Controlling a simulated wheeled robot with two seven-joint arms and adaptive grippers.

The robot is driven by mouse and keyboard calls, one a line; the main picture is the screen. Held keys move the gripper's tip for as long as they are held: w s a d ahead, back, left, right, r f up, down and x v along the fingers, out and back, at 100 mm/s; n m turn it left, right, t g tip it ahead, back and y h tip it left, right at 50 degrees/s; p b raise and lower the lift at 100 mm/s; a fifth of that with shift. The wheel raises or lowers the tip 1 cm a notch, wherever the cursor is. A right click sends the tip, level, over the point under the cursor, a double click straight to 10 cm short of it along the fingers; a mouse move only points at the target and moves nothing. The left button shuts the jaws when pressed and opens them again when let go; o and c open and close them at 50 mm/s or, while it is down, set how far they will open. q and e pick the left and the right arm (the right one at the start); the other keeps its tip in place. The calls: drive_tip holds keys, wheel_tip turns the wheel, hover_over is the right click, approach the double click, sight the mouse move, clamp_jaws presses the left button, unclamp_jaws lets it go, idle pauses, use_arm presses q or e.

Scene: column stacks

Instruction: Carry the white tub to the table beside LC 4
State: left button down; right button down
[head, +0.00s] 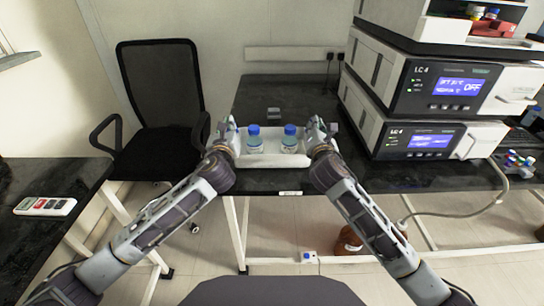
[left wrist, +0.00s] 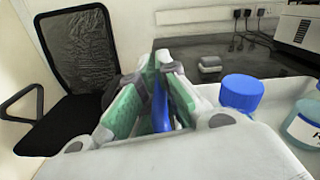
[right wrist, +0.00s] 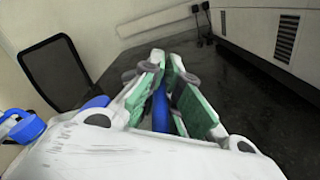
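The white tub (head: 268,181) is level between my two grippers at the front edge of the black table (head: 285,92), left of the LC 4 units. Two blue-capped bottles stand upright in it, a left one (head: 254,139) and a right one (head: 290,139). My left gripper (head: 227,131) is at the tub's left end, its green-padded fingers closed about a blue handle (left wrist: 160,108). My right gripper (head: 317,131) is at the right end, closed about another blue handle (right wrist: 160,110). I cannot tell whether the tub's underside touches the table.
The stacked LC 4 units, upper (head: 437,85) and lower (head: 420,141), stand to the right. A small grey object (head: 273,114) lies behind the tub; the black top around it is clear. A black chair (head: 160,95) stands left, beside another table (head: 50,180).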

use_arm(q)
drive_tip(key=shift+a+f, duration=0.15)
drive_tip(key=shift+a, duration=0.05)
use_arm(e)
drive_tip(key=shift+d+f, duration=0.1)
drive_tip(key=shift+d, duration=0.15)
use_arm(q)
drive_tip(key=c, duration=1.9)
unclamp_jaws()
use_arm(e)
drive_tip(key=c, duration=1.9)
unclamp_jaws()
use_arm(q)
drive_tip(key=shift+c, duration=0.8)
use_arm(e)
drive_tip(key=shift+o, duration=0.9)
use_arm(q)
drive_tip(key=o, duration=0.3)
drive_tip(key=shift+o, duration=0.2)
